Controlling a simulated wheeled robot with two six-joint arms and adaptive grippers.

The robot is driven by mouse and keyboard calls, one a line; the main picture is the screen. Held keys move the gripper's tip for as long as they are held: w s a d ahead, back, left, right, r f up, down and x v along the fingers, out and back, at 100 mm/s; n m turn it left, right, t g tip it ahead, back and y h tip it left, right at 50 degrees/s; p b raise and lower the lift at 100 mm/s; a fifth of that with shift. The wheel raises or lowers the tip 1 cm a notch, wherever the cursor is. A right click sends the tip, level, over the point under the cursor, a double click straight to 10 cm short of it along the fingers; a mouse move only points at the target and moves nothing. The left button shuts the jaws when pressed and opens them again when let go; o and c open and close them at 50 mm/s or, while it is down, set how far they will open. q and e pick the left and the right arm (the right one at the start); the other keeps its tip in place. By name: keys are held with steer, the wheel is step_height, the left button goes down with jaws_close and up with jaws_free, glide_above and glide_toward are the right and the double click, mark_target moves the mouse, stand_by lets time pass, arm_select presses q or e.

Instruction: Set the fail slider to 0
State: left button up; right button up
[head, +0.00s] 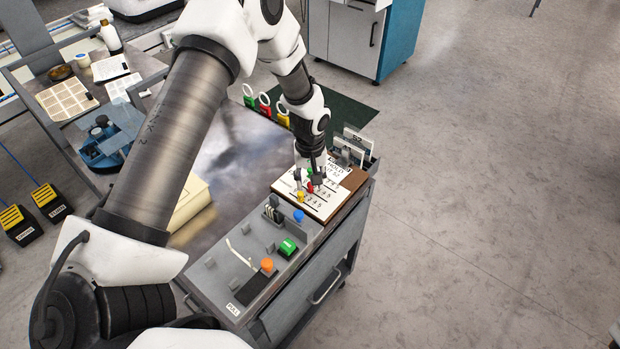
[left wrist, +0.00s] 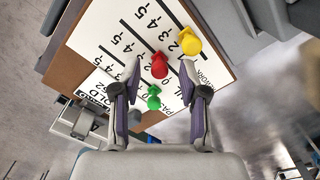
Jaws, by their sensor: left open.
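A white slider board (head: 322,211) on a brown base lies at the right end of the cart top. It carries number scales and a yellow knob (head: 301,196), a red knob (head: 310,187) and a green knob. In the left wrist view, the yellow knob (left wrist: 188,41) is farthest up, the red knob (left wrist: 159,65) is lower left of it, and the green knob (left wrist: 153,98) is nearest the gripper. My left gripper (left wrist: 161,82) is open, its fingertips either side of the red knob's area; contact is unclear. The row names are partly hidden, so I cannot tell which is fail. My right gripper is not in view.
A grey control panel (head: 228,274) with a green button (head: 288,247), an orange knob (head: 267,265) and a blue knob (head: 298,215) adjoins the board. Upright cards (head: 350,150) stand behind it. Rings on coloured bases (head: 265,106) stand along the far edge. Floor at right is clear.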

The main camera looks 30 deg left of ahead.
arm_select(q)
steer(key=shift+r, duration=0.15)
steer(key=shift+d, duration=0.1)
jaws_close()
steer(key=shift+a+p, duration=0.7)
steer(key=shift+a, duration=1.05)
steer(key=shift+w, duration=0.15)
steer(key=shift+c, duration=0.5)
jaws_free()
steer(key=shift+o, duration=0.5)
steer(key=shift+a, duration=0.2)
